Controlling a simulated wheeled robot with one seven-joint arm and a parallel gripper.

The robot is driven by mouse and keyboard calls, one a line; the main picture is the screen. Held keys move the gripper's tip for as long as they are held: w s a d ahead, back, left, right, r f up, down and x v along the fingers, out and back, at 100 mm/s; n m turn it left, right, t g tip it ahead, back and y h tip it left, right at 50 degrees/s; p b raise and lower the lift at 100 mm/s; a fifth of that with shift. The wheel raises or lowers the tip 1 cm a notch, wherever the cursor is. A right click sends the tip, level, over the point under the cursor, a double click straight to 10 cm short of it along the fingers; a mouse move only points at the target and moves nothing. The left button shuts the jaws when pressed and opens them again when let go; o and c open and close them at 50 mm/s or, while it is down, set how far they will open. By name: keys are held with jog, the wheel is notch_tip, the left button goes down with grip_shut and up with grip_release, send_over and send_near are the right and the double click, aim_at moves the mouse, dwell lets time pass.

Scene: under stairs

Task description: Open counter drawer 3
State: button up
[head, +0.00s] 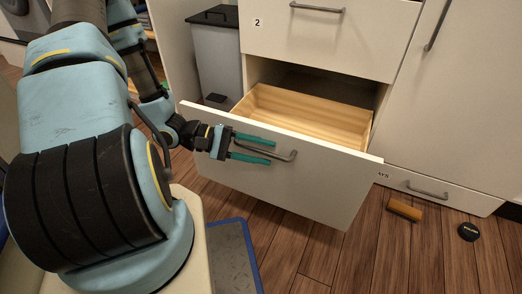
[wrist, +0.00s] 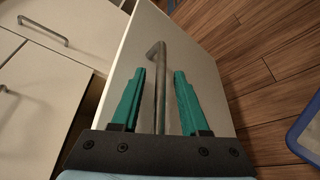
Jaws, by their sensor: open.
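The lower counter drawer (head: 320,190) stands pulled well out, and its wooden inside shows empty in the head view.
A closed drawer labelled 2 (head: 335,35) is above. A grey bin (head: 217,60) stands at the left. A tall cabinet door (head: 455,100) is at the right. A brown block (head: 405,210) and black disc (head: 468,232) lie on the floor. A blue-edged mat (head: 228,262) is in front.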

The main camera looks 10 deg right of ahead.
jog(key=p+v, duration=0.3)
jog(key=v, duration=0.7)
jog(key=shift+a, duration=0.35)
jog(key=shift+r, duration=0.1)
